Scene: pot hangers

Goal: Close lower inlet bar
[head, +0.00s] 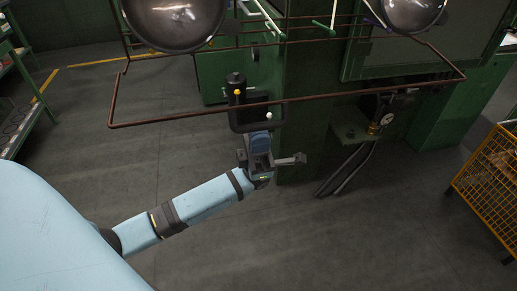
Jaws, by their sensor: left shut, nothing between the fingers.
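A thin rust-brown bar frame (350,94), which appears to be the lower inlet bar, juts out from the green machine. Its long front rod runs across the picture and its ends bend back toward the machine. My left arm comes in from the lower left, and its gripper (257,118) is at the middle of the front rod, close to it in the picture. The fingers are small and dark here. Nothing shows between them and they look shut. I cannot tell whether the gripper touches the rod. My right gripper is out of view.
Two shiny rounded metal pots (174,18) hang at the top, above the bar. A gauge with dark hoses (386,119) sits on the machine at right. A yellow mesh crate (490,178) stands at far right, a green shelf (22,125) at far left. The floor between is clear.

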